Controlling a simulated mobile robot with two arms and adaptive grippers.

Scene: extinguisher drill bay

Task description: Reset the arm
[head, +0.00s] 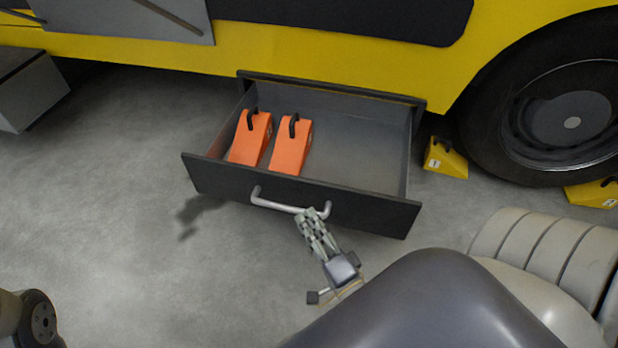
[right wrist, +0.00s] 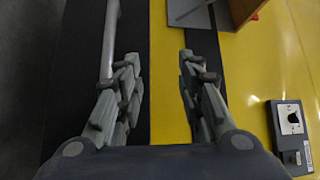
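A dark grey drawer (head: 300,202) stands pulled out beneath the yellow vehicle body (head: 330,62). It holds two orange wheel chocks (head: 250,138) (head: 292,146) with black handles, side by side in its left half. My right gripper (head: 314,213) is at the right end of the drawer's silver bar handle (head: 272,204). In the right wrist view its fingers (right wrist: 158,65) are apart with nothing visibly clamped between them. A silver bar (right wrist: 109,40) shows there beside the left fingertip; I cannot tell whether they touch. My left gripper is not in view.
Yellow chocks (head: 446,160) (head: 594,193) lie on the floor near the large wheel (head: 555,115) at the right. A grey box with a knob (right wrist: 291,122) shows in the right wrist view. The concrete floor (head: 120,190) left of the drawer is clear.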

